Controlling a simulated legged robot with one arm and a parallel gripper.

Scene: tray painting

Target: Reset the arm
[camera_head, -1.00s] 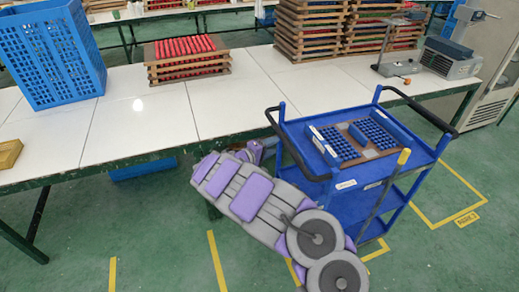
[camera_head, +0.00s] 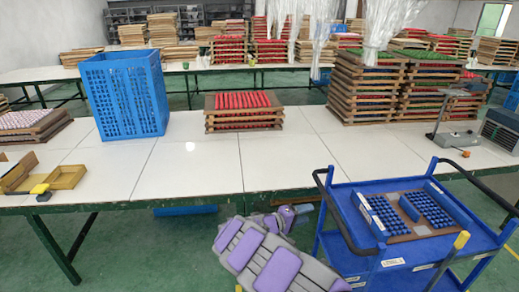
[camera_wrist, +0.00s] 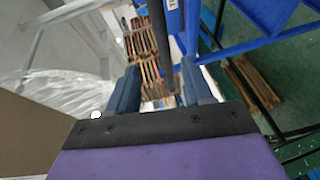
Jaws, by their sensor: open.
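My gripper (camera_wrist: 160,78) is open, with its two blue-grey fingers apart and nothing held between them in the wrist view. My grey and purple arm (camera_head: 275,262) shows at the bottom middle of the head view, folded low in front of the white table (camera_head: 190,178) and left of the blue trolley (camera_head: 352,248). The gripper end of the arm is small and hard to make out near the table's front edge. A tray with blue pieces (camera_head: 405,239) lies on the trolley top, apart from the arm.
A blue crate (camera_head: 125,98) and a stack of trays with red pieces (camera_head: 244,128) stand on the table. Taller tray stacks (camera_head: 370,90) stand to the right. An open yellow box (camera_head: 66,177) is at the left. The table's front middle is clear.

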